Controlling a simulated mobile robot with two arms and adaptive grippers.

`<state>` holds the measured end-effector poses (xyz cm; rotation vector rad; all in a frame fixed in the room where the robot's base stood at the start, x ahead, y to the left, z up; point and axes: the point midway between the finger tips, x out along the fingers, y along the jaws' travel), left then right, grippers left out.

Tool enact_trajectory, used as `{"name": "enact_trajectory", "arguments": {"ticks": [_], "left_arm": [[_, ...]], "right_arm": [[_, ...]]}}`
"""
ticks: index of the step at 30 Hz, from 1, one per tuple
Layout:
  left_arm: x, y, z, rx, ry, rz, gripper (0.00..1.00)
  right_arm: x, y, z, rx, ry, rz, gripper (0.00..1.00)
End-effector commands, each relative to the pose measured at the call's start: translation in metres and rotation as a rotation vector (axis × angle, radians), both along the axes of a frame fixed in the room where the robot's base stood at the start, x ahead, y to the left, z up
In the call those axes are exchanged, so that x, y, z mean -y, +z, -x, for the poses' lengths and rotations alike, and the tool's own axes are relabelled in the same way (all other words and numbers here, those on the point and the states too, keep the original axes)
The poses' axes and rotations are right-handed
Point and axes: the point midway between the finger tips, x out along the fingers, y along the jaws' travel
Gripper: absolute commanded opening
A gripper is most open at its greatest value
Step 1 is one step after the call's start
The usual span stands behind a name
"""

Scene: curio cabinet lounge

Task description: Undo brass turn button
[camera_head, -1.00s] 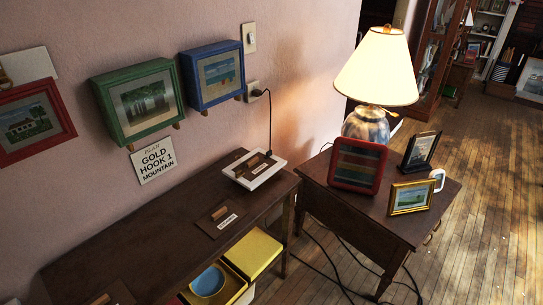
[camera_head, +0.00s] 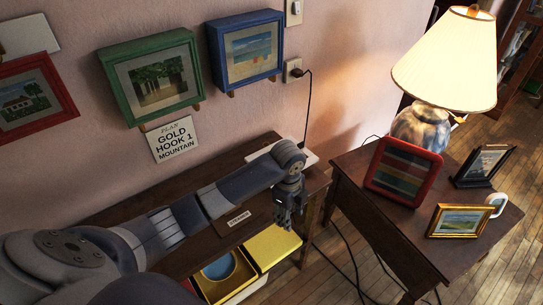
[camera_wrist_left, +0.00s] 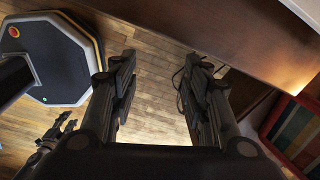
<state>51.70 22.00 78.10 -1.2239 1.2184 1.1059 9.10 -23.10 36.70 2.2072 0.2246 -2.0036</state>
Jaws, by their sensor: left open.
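No brass turn button can be made out for certain. Small brownish tabs show under the green box frame (camera_head: 152,78) and the blue box frame (camera_head: 246,52) on the wall; I cannot tell what they are. My left gripper (camera_head: 287,215) hangs fingers-down in front of the long dark table's right part (camera_head: 318,184). In the left wrist view it (camera_wrist_left: 157,82) is open and empty, with wooden floor between the fingers. My right gripper (camera_wrist_left: 58,132) shows small at the lower left of that view, apart from everything. My left arm hides much of the tabletop.
A side table (camera_head: 345,180) at right holds a lit lamp (camera_head: 450,60), a red striped frame (camera_head: 404,171), a gold frame (camera_head: 460,221), a black frame (camera_head: 483,166) and a white mug-like item (camera_head: 497,204). A yellow box (camera_head: 272,246) sits below the long table. Cables trail between the tables.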

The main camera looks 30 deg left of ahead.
Motion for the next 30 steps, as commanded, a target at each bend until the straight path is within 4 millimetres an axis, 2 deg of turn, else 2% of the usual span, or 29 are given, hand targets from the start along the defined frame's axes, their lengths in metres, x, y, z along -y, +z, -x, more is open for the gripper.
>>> {"name": "enact_trajectory", "arguments": {"ticks": [5,8,12,15,18,23,26,30], "left_arm": [[-0.037,0.031,-0.035,-0.018,-0.104,-0.042,0.43],[-0.065,0.057,-0.056,-0.033,-0.17,-0.062,0.43],[-0.108,0.101,-0.081,-0.05,-0.25,-0.071,0.43],[-0.133,0.129,-0.092,-0.055,-0.293,-0.065,0.43],[-0.148,0.148,-0.097,-0.053,-0.32,-0.057,0.43],[-0.157,0.155,-0.1,-0.054,-0.337,-0.049,0.43],[-0.157,0.146,-0.099,-0.057,-0.338,-0.048,0.43],[-0.157,0.122,-0.099,-0.058,-0.338,-0.049,0.43]], "right_arm": [[-0.004,0.0,0.001,0.0,0.001,-0.005,0.4],[-0.003,0.0,0.002,-0.003,0.001,-0.004,0.4],[0.0,0.0,0.004,-0.005,0.002,0.0,0.4],[0.002,0.0,0.004,-0.006,0.003,0.003,0.4],[0.004,0.0,0.004,-0.006,0.003,0.006,0.4],[0.006,0.0,0.004,-0.007,0.001,0.008,0.4],[0.006,0.002,0.004,-0.007,0.001,0.008,0.4],[0.006,0.005,0.004,-0.007,0.0,0.008,0.4]]}}
